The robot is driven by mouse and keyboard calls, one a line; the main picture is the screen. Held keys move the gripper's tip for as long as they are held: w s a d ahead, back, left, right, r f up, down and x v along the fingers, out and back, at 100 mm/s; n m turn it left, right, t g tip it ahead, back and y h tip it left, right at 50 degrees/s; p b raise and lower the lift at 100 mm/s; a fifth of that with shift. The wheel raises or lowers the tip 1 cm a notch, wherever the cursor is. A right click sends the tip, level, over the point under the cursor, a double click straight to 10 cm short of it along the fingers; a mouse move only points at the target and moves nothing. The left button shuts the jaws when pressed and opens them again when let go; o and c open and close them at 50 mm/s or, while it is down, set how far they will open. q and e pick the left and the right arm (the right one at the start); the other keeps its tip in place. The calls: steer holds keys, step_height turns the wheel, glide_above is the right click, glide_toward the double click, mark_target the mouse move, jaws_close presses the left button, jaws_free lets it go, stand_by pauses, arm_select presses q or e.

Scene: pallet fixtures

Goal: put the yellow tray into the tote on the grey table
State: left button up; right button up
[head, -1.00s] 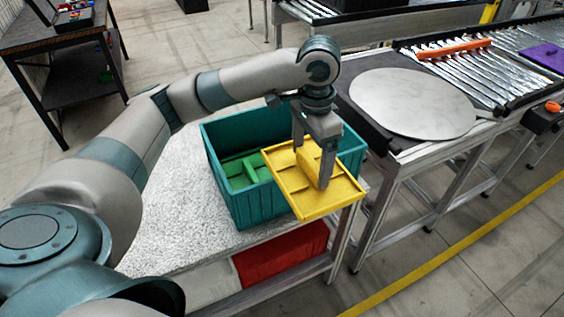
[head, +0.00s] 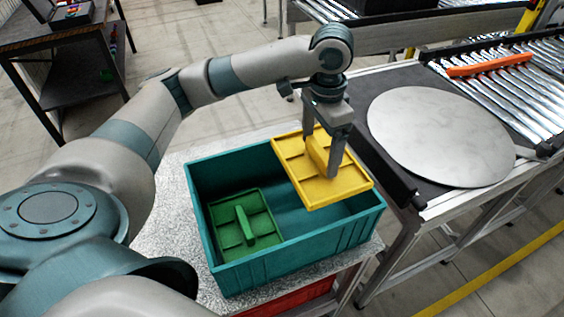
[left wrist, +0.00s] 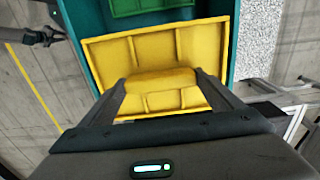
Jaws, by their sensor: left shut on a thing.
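The yellow tray (head: 295,161) is held by its raised middle grip in my left gripper (head: 324,160), which is shut on it. The tray is over the right part of the teal tote (head: 295,252), at about rim height or above; the exact height is hard to tell. In the left wrist view the yellow tray (left wrist: 200,47) lies across the tote's opening. The tote stands on the grey speckled table (head: 178,211). A green tray (head: 262,222) lies inside the tote at the left. My right gripper is not in view.
A round pale board (head: 440,135) lies on the conveyor bench at the right, close to my left gripper. An orange bar (head: 488,64) is on the rollers behind it. A red bin (head: 290,302) is under the table. A dark workbench (head: 62,55) stands at the far left.

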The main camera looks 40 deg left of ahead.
arm_select(q)
steer(key=shift+s+r, duration=0.1)
steer(key=shift+s, duration=0.05)
steer(key=shift+f, duration=0.35)
step_height(320, 180, down, 14)
steer(key=p, duration=0.3)
steer(key=shift+r, duration=0.25)
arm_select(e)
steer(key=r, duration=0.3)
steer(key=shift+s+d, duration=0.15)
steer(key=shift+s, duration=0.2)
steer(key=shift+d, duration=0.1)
arm_select(q)
steer(key=shift+f+p, duration=0.6)
steer(key=shift+f, duration=1.3)
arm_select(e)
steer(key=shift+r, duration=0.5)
